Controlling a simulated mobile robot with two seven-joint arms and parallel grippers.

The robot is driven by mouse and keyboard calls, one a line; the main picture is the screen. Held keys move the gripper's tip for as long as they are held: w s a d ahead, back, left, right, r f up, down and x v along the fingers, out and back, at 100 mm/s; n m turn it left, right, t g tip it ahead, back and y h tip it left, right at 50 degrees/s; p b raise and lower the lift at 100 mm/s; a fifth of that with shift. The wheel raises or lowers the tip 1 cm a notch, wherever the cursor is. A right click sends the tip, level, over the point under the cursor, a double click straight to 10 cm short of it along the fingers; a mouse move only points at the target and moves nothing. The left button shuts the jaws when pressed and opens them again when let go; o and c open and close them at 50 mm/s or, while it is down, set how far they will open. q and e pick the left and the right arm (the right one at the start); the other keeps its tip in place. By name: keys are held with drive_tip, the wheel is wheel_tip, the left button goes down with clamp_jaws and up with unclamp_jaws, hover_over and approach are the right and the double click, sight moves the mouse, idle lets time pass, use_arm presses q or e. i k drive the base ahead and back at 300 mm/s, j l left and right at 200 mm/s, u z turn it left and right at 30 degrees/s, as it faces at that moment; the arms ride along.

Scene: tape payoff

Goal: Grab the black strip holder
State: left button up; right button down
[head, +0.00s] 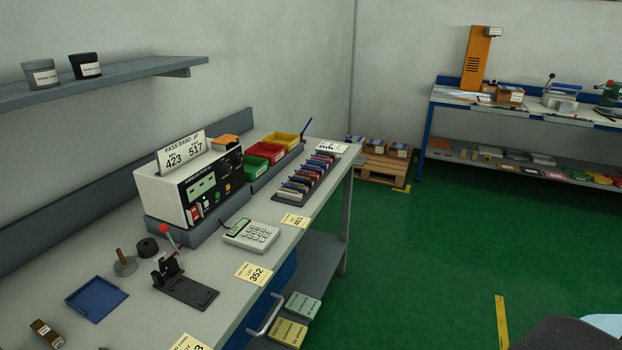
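A black fixture (188,289) with a flat base plate and a short upright block stands on the grey workbench, left of the middle of the head view. It looks like the black strip holder, though no label confirms this. A lever with a red ball (168,230) rises at its back end. A round black roll (147,247) and a grey disc with a brown post (124,264) are behind it to the left. Neither of my grippers is in view, and nothing touches the fixture.
A blue tray (96,299) lies left of the fixture. A calculator (251,235), a white instrument box (190,187), coloured bins (265,152) and yellow cards (254,273) share the workbench (130,325). A wall shelf (110,80) overhangs the left side. Green floor (430,255) is open at right.

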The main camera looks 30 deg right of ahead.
sight(307, 181)
drive_tip(key=i+l+z, duration=0.1)
drive_tip(key=i+l, duration=0.15)
drive_tip(key=l, duration=0.3)
drive_tip(key=i+l+z, duration=0.1)
drive_tip(key=i+l, duration=0.15)
drive_tip(key=l, duration=0.25)
drive_tip(key=i+l+z, duration=0.1)
drive_tip(key=i+l, duration=0.2)
drive_tip(key=l, duration=0.2)
drive_tip(key=i+l+z, duration=0.1)
drive_tip(key=i+l, duration=0.2)
drive_tip(key=l, duration=0.15)
